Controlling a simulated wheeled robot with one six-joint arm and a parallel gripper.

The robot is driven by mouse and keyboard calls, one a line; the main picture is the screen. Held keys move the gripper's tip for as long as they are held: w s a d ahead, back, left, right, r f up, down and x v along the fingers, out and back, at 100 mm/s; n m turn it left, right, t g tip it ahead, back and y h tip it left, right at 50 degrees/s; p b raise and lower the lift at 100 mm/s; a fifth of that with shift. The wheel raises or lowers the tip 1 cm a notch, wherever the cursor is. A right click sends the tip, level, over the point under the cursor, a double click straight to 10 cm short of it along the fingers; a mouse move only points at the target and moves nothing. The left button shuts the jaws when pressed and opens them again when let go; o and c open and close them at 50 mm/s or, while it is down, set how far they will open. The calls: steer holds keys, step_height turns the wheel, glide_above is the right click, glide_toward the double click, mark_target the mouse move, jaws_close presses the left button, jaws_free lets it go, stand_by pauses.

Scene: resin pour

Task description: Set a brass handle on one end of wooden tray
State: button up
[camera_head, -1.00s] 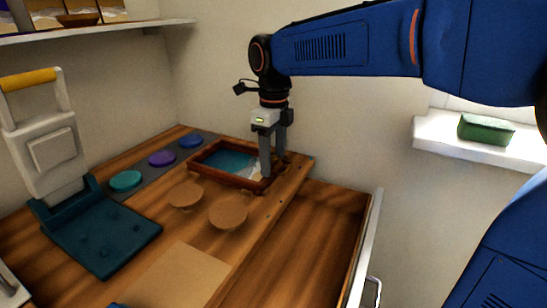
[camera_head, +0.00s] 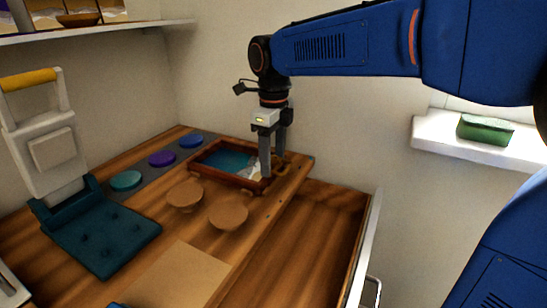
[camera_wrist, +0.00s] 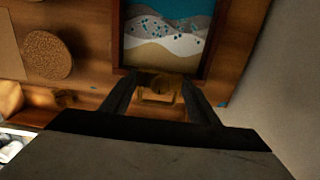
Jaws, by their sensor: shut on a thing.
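The wooden tray (camera_head: 212,176) lies at the back of the bench, with teal, grey and sand-coloured resin inside. In the wrist view its near end wall (camera_wrist: 122,66) lies just beyond my fingertips. My gripper (camera_head: 274,176) points down at the right end of the tray. It is shut on a brass handle (camera_wrist: 158,96), which shows between the fingers in the wrist view, close against the tray's end. I cannot tell if the handle touches the tray wall. In the head view a bit of the handle (camera_head: 284,168) shows beside the fingers.
Two round cork coasters (camera_head: 228,215) lie in front of the tray. Teal, purple and blue discs (camera_head: 162,158) sit on a grey strip at left. An open drawer (camera_head: 310,240) is at right.

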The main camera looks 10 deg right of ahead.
steer(key=shift+s+f, duration=0.1)
steer(key=shift+f, duration=0.55)
steer(key=o, duration=1.2)
steer(key=shift+a+r, duration=0.1)
steer(key=shift+r, duration=4.05)
